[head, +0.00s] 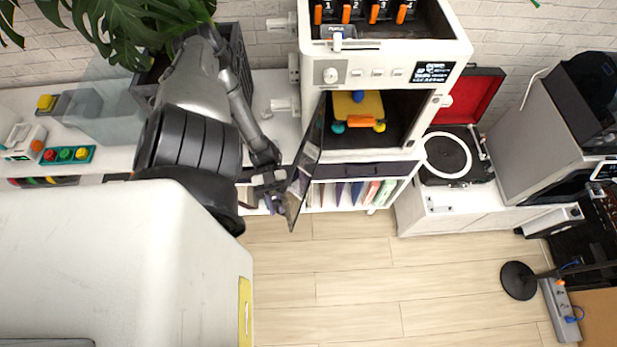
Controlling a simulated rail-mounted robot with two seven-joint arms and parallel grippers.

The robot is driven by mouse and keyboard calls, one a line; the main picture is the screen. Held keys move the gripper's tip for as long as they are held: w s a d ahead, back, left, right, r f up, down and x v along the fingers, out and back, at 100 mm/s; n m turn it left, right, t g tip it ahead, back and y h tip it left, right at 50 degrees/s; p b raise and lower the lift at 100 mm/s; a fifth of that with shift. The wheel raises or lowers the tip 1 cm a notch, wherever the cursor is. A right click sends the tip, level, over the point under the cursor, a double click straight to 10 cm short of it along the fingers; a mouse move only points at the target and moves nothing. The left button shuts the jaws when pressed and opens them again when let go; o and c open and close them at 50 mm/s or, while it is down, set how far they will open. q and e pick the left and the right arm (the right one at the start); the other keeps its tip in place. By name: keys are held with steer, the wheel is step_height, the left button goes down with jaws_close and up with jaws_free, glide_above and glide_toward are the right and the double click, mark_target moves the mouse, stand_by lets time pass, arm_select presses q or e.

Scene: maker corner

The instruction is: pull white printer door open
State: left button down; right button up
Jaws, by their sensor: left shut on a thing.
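The white printer (388,57) stands on a white shelf unit in the upper middle of the head view. Its door (309,155), a dark see-through panel, stands swung out from the left side of the opening, almost edge-on to me. Inside the chamber (397,103) a yellow, orange and teal printed object (358,105) shows. My left gripper (275,190) is at the outer part of the door, shut on it. The exact grip on the door is small and partly hidden. My right gripper is not in view.
A record player (449,154) with a red lid is right of the printer. A lamp base (518,280) and a power strip (560,309) are at the lower right. A plant (120,22) hangs over the back left. The wooden floor (350,275) before the printer is clear.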

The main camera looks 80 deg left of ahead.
arm_select(q)
steer(key=shift+s+a+m+g, duration=0.3)
steer(key=shift+s+a+g, duration=0.15)
steer(key=shift+s, duration=0.25)
steer(key=c, duration=1.4)
jaws_free()
steer(key=shift+c, duration=0.2)
steer(key=s+a+b, duration=0.1)
steer(key=a+b, duration=0.1)
steer(key=a, duration=1.1)
steer(key=shift+s+a, duration=0.3)
